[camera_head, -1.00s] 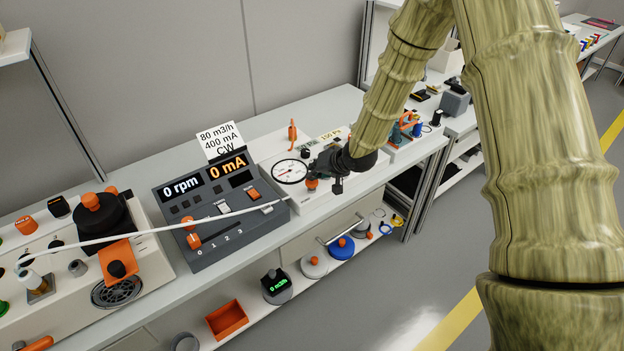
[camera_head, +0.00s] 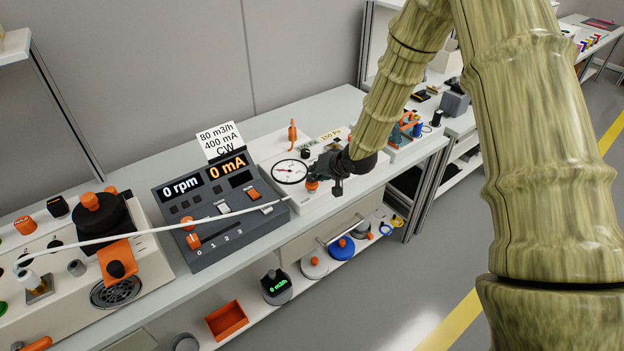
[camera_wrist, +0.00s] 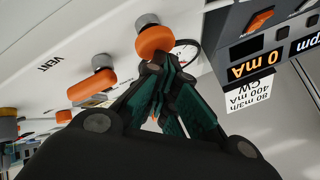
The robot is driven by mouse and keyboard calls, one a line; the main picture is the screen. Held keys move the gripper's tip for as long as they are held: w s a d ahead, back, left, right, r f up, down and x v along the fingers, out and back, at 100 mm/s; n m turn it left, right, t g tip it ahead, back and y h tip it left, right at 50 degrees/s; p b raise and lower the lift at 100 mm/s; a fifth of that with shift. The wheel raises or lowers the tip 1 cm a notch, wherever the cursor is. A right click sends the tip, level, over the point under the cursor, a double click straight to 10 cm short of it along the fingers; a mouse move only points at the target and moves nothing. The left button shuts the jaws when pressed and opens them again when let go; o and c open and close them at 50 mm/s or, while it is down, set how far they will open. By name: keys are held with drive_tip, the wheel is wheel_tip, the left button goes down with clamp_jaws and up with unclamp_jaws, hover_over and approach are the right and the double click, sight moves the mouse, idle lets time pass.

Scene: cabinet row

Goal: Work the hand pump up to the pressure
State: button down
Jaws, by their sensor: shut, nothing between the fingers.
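The hand pump is a white box (camera_head: 283,146) on the bench with a round dial gauge (camera_head: 290,171); the dial's reading is too small to tell. An orange round knob (camera_head: 312,185) stands on its front part. In the wrist view the knob (camera_wrist: 155,41) sits on a short grey stem. My gripper (camera_head: 320,173) is shut and empty, its fingertips right at the knob; I cannot tell whether they touch. An orange lever (camera_wrist: 92,86) lies beside the printed word VENT in the wrist view. A card reading about 150 Pa (camera_head: 330,135) stands behind.
Left of the pump is a dark control panel (camera_head: 220,215) showing 0 rpm and 0 mA, with a card (camera_head: 220,140) above. A white hose or rod (camera_head: 150,231) crosses in front of it. An orange upright lever (camera_head: 292,133) rises behind the gauge. A drawer handle (camera_head: 340,230) is below.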

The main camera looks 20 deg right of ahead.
drive_tip(key=shift+r, duration=0.15)
drive_tip(key=shift+r+p, duration=1.2)
drive_tip(key=shift+r, duration=0.15)
wheel_tip(320, 180, up, 5)
drive_tip(key=p, duration=0.3)
drive_tip(key=shift+p, duration=0.4)
idle(0.3)
